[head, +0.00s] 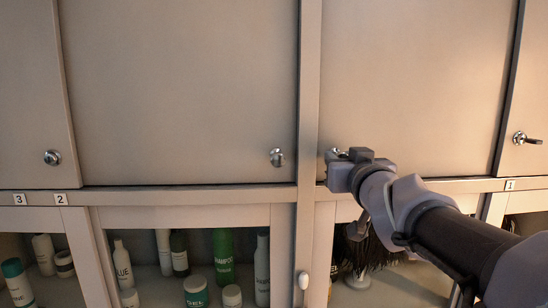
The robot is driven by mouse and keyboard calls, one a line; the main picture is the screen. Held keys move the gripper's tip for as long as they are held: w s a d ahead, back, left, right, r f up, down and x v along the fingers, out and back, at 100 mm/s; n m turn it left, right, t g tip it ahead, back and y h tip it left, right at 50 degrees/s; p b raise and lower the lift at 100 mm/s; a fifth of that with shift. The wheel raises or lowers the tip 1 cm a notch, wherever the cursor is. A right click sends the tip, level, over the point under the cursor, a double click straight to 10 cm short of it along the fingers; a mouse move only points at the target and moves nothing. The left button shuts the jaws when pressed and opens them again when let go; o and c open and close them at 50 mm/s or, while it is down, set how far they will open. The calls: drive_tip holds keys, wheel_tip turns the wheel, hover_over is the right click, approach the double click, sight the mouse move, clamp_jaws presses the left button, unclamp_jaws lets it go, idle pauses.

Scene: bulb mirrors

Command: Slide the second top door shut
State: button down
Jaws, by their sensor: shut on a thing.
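Several flat beige top doors run along the upper cabinet. My gripper (336,157) is shut on the knob at the lower left corner of the right-centre top door (410,85), just right of the upright post. The gripper hides most of that knob. The left-centre top door (180,90) has a free metal knob (277,157) near its right edge. I cannot tell for sure which door is the second one. A "2" label (60,199) sits on the rail at the left, and a "1" label (511,184) at the right.
An upright post (310,80) stands between the two centre doors. Other knobs show at far left (52,157) and far right (521,138). Below are glass-fronted cupboards with bottles (223,255), jars and a dark brush (362,248). A pale handle (303,281) sticks out low.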

drive_tip(key=c, duration=1.5)
unclamp_jaws()
drive_tip(key=shift+d, duration=0.1)
drive_tip(key=shift+c, duration=0.2)
drive_tip(key=shift+o, duration=0.3)
drive_tip(key=shift+w+d, duration=0.1)
drive_tip(key=shift+d, duration=0.15)
drive_tip(key=shift+a, duration=0.1)
drive_tip(key=s+p, duration=0.4)
drive_tip(key=s, duration=1.3)
drive_tip(key=shift+s+p, duration=0.2)
drive_tip(key=shift+p, duration=0.2)
drive_tip(key=shift+f, duration=0.15)
